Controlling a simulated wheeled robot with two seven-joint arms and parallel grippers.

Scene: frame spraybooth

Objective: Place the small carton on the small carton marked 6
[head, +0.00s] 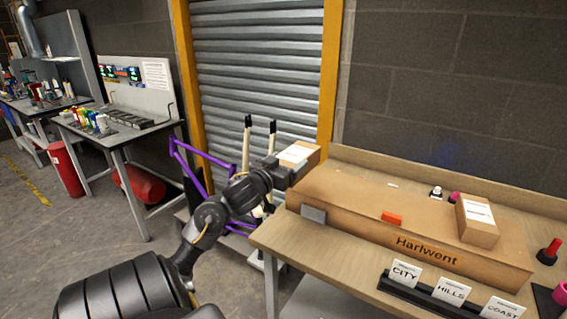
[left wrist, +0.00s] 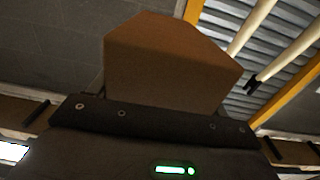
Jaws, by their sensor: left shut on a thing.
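My left gripper (head: 290,171) is shut on a small brown carton (head: 308,153) with a white label on top. It holds this carton at the left end of the long Harlwent carton; whether they touch I cannot tell. The held carton fills the middle of the left wrist view (left wrist: 170,65). Another small carton (head: 479,231) with a white label rests on the right part of the Harlwent carton (head: 350,195). Its label is too small to read, so no 6 can be made out. My right gripper is not in view.
The Harlwent carton lies on a wooden bench (head: 280,240). An orange block (head: 391,218) sits on it. Signs CITY, HILLS and COAST stand in a black holder (head: 430,296) in front. A purple frame (head: 215,160) is left of the bench.

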